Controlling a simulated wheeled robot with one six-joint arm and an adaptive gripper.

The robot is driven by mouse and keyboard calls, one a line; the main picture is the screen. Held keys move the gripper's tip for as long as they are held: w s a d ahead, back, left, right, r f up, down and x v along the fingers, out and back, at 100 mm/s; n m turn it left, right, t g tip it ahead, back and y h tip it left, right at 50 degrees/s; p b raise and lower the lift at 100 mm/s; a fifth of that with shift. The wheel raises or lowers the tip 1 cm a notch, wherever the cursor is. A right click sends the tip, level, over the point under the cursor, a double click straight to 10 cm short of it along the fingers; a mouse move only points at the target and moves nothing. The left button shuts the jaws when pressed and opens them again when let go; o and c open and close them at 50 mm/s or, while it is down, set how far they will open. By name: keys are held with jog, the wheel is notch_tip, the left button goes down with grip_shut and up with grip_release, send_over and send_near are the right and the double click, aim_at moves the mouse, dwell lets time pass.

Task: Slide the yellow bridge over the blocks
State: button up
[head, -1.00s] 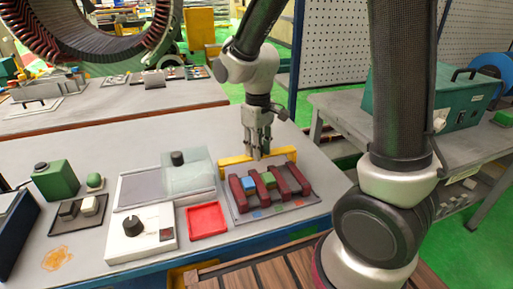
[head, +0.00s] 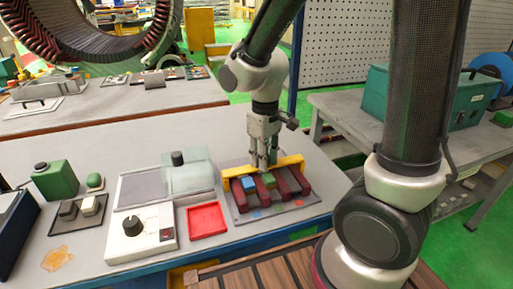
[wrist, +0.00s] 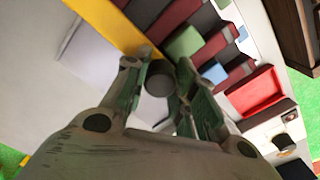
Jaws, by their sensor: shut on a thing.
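The yellow bridge (head: 290,165) is a long bar lying across the far ends of the dark red bars (head: 296,182) on a grey plate (head: 312,200). A blue block (head: 249,184) and a green block (head: 267,178) sit in the slots between the bars, on the near side of the bridge. My gripper (head: 263,165) is at the middle of the bridge, pointing down. In the wrist view its fingers are around a dark round knob (wrist: 158,80) beside the yellow bridge (wrist: 108,28). The green block (wrist: 184,42) and blue block (wrist: 213,72) show past the fingers.
A red tray (head: 207,219) lies left of the plate. A white device with a black knob (head: 133,225) and a pane-covered box (head: 188,180) stand further left. Coloured marks line the plate's near edge. The table behind the plate is clear.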

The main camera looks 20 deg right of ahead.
jog(key=shift+s, duration=1.85)
jog(key=o, duration=0.8)
jog(key=shift+r, duration=3)
jog(key=shift+s+d, duration=0.4)
jog(key=shift+s, duration=0.25)
jog(key=s+d+r+m+t, duration=0.1)
jog(key=s+d+r+m, duration=0.1)
jog(key=d+r, duration=0.1)
jog(key=s+d+r+m+t, duration=0.2)
jog(key=d+r, duration=0.2)
jog(key=d, duration=0.2)
jog(key=s+d+r+m+t, duration=0.1)
jog(key=s+d+r+m, duration=0.1)
jog(key=d, duration=0.3)
jog(key=shift+v, duration=0.85)
